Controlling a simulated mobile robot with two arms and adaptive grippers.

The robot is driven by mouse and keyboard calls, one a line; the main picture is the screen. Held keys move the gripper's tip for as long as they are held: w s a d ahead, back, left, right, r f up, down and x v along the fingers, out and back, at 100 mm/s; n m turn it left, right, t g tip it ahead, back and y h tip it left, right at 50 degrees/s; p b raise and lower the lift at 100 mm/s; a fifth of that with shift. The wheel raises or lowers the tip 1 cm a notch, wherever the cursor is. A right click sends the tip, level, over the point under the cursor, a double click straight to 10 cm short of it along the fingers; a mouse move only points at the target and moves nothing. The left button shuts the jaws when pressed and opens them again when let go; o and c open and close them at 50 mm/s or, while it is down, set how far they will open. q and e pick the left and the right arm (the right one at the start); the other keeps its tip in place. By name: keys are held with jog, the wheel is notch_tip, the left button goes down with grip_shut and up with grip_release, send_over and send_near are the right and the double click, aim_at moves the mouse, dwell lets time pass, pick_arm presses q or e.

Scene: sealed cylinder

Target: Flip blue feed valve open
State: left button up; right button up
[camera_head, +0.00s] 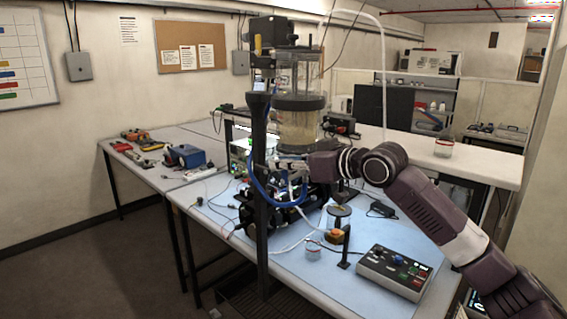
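My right gripper (287,164) comes in from the right, its fingers pointing left at the lower part of the cylinder rig. It is just below the clear sealed cylinder (297,117), close to the black upright post. The fingers are too small to tell whether they are open or shut. A blue hose (262,190) curves down beside the post, below and left of the gripper. I cannot make out the blue feed valve; the gripper or rig may hide it. My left gripper is not in view.
A control box (394,271) with coloured knobs stands at the front right of the blue-topped bench (215,212). Cables and tubes crowd the rig's base. A black post (261,200) stands before the cylinder.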

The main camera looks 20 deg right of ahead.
jog(key=v, duration=1.2)
dwell(0.4)
